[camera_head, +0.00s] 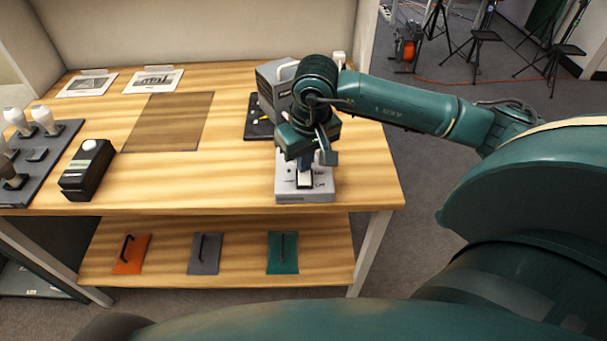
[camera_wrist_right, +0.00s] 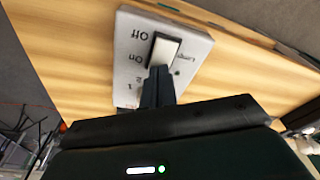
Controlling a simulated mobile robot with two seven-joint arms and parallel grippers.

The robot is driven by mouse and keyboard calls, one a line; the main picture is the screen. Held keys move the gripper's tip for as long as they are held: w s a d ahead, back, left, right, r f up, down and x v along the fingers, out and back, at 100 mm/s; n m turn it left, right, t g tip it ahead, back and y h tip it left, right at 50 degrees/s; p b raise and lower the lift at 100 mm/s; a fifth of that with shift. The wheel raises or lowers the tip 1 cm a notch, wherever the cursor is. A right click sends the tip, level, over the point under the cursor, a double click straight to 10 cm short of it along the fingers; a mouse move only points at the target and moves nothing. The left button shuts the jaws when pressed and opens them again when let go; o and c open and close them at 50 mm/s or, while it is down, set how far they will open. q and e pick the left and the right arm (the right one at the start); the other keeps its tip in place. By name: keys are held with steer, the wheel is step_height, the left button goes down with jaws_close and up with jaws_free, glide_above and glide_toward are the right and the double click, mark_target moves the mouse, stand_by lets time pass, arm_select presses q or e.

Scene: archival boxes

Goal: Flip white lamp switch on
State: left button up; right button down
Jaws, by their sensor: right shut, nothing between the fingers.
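A light grey switch box (camera_head: 318,194) sits near the front right edge of the wooden table. In the right wrist view the box (camera_wrist_right: 125,75) carries upside-down labels "Off", "On" and "Lamp". Its white rocker switch (camera_wrist_right: 165,50) sits in a black frame; it also shows in the head view (camera_head: 304,180). My right gripper (camera_head: 306,168) points down over the box. In the right wrist view its shut, empty fingers (camera_wrist_right: 157,72) are at the "On" end of the rocker. I cannot tell whether they touch it. My left gripper is out of view.
A black box with a white knob (camera_head: 88,170) and a dark tray (camera_head: 58,150) with bulbs are at left. A lower shelf (camera_head: 160,275) holds several coloured plates.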

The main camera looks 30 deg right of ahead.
steer(key=shift+r+p, duration=1.8)
steer(key=shift+r, duration=1.6)
